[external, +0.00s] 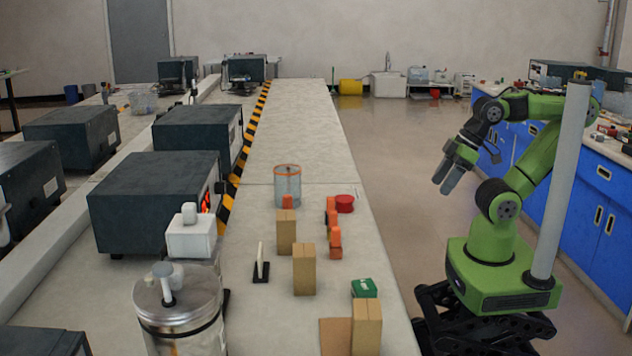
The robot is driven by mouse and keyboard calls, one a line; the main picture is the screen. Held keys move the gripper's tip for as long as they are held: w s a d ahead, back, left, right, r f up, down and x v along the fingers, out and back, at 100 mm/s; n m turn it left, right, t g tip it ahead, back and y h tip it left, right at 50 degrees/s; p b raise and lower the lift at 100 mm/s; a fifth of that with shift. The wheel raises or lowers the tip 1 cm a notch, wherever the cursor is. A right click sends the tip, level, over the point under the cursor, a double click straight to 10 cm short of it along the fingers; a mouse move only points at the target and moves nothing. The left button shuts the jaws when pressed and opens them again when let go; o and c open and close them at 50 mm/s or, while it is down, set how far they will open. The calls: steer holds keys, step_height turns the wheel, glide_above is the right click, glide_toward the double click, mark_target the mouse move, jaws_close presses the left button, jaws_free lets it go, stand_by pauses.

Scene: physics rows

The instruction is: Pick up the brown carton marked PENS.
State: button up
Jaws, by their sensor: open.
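Several brown cartons stand upright on the pale bench: one (286,236) beyond, one (304,272) in the middle and one (367,330) at the near right edge. No lettering is readable on them, so I cannot tell which is marked PENS. My gripper (442,186) is open and empty, pointing down over the floor to the right of the bench. It is well apart from all the cartons.
Orange blocks (335,240), a red round item (345,204), a glass jar (287,186) and a green box (364,288) stand near the cartons. A metal canister (180,312) is near left. The bench's far stretch (300,130) is clear.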

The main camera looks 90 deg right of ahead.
steer(key=o, duration=0.5)
steer(key=shift+c, duration=0.2)
